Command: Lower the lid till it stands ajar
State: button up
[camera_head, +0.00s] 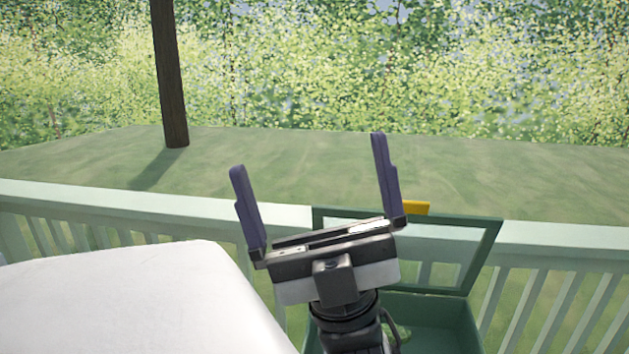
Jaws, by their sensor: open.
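A green box (440,316) stands at the lower right, partly hidden behind my arm. Its lid (486,252) is raised steeply at the back of the box, a dark green frame around a see-through pane. A yellow-orange piece (415,208) shows at the lid's top edge, partly behind my right finger. My gripper (310,158) is open and empty, its two purple fingers pointing up and wide apart. It overlaps the left part of the lid in this view. I cannot tell whether it touches the lid.
A white rounded surface (120,300) fills the lower left. A pale green railing (130,200) with slats runs across behind the box. Beyond it lie a grassy ground (280,160), a dark post (168,75) and leafy, flowered wallpaper.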

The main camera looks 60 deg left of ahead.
aim_at(417, 212)
jog(key=u, duration=1.25)
jog(key=i+j+z, duration=0.2)
